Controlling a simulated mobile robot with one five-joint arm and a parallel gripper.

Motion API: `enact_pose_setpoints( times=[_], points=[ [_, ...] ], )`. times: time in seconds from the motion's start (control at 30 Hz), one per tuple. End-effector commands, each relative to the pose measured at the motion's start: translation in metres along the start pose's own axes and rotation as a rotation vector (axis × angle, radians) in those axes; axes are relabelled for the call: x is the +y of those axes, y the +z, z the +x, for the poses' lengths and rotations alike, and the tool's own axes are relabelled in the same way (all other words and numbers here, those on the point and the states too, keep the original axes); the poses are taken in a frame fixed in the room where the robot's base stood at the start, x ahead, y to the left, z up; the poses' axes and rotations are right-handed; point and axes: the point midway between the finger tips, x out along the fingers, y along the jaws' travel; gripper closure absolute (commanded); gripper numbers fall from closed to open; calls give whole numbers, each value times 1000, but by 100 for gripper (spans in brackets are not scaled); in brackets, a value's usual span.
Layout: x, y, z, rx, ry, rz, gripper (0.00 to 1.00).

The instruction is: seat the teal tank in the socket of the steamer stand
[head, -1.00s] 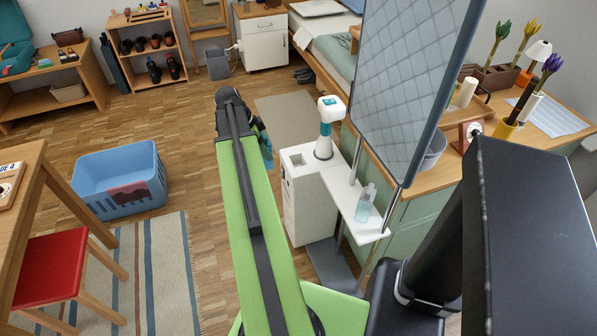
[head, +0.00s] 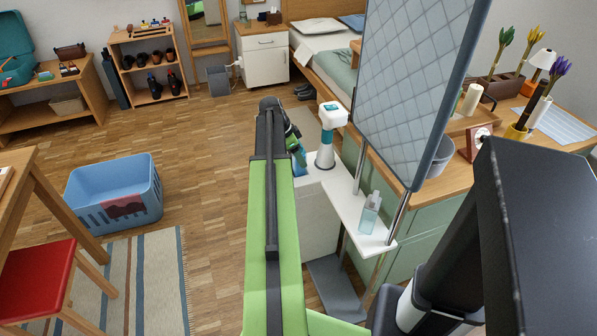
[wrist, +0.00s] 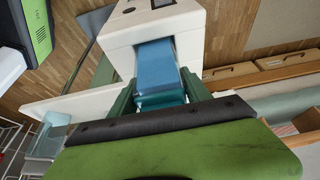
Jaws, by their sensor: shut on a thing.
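The teal tank (wrist: 158,75) is a blue-teal block between the two green fingers of my gripper (wrist: 160,92), which is shut on it. In the wrist view the tank's far end meets the opening in the white steamer stand (wrist: 188,24); I cannot tell how deep it sits. In the head view the tank (head: 299,170) shows as a small blue patch under my gripper (head: 296,158), at the left end of the stand (head: 345,199). My arm hides the socket and much of the stand's body there.
The white and teal steamer head (head: 328,135) stands upright close right of my gripper. A clear bottle (head: 370,212) is on the stand's shelf, below the quilted board (head: 410,90). A blue basket (head: 117,195) is on the floor at left. The floor between is clear.

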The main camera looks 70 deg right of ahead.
Motion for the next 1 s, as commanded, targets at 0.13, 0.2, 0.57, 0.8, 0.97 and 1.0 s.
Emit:
enact_pose_setpoints(
  times=[0.13,0.2,0.57,0.8,0.97,1.0],
  points=[
    [0,6,14,0,0,0,95],
    [0,11,27,0,0,0,95],
    [0,13,33,0,0,1,95],
    [0,14,35,0,1,1,26],
    [0,14,35,0,1,2,22],
    [0,13,35,0,1,2,22]
  ],
)
